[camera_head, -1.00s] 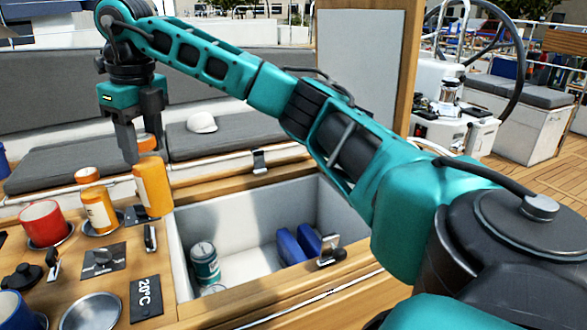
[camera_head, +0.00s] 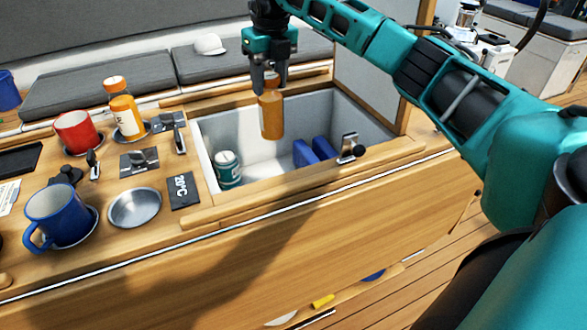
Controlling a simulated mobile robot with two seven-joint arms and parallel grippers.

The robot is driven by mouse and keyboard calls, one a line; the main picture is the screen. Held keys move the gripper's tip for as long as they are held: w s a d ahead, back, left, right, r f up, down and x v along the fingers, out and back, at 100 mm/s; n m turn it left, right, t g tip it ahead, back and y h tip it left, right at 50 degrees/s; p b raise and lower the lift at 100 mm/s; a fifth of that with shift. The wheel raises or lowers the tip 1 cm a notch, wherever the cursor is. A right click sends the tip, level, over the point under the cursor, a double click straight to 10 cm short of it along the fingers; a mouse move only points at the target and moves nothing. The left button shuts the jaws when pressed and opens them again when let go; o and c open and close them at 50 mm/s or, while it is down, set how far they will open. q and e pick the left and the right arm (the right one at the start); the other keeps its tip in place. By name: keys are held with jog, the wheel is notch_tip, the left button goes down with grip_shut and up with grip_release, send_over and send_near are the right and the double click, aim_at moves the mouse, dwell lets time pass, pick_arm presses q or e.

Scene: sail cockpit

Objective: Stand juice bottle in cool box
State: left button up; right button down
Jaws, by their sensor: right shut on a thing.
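The orange juice bottle (camera_head: 271,115) hangs upright in my right gripper (camera_head: 269,78), which is shut around its top. The bottle is over the open cool box (camera_head: 235,119), a white-lined well in the wooden counter. From this angle I cannot tell how far its base is below the rim. Inside the cool box stand a teal and white can (camera_head: 228,168) at the left and blue blocks (camera_head: 314,150) at the right. A second orange bottle (camera_head: 124,115) stands on the counter to the left. My left gripper is out of view.
On the counter left of the box are a red mug (camera_head: 77,134), a blue mug (camera_head: 60,214), a metal bowl (camera_head: 134,208) and a 20°C plate (camera_head: 183,190). A latch (camera_head: 350,149) stands up at the box's front edge. The middle of the box floor looks clear.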

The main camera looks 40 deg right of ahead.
aim_at(272, 136)
notch_tip(272, 136, down, 15)
jog(key=shift+r, duration=0.15)
notch_tip(272, 136, down, 4)
jog(key=shift+f, duration=0.25)
jog(key=shift+f, duration=0.15)
jog(key=c, duration=0.5)
grip_release()
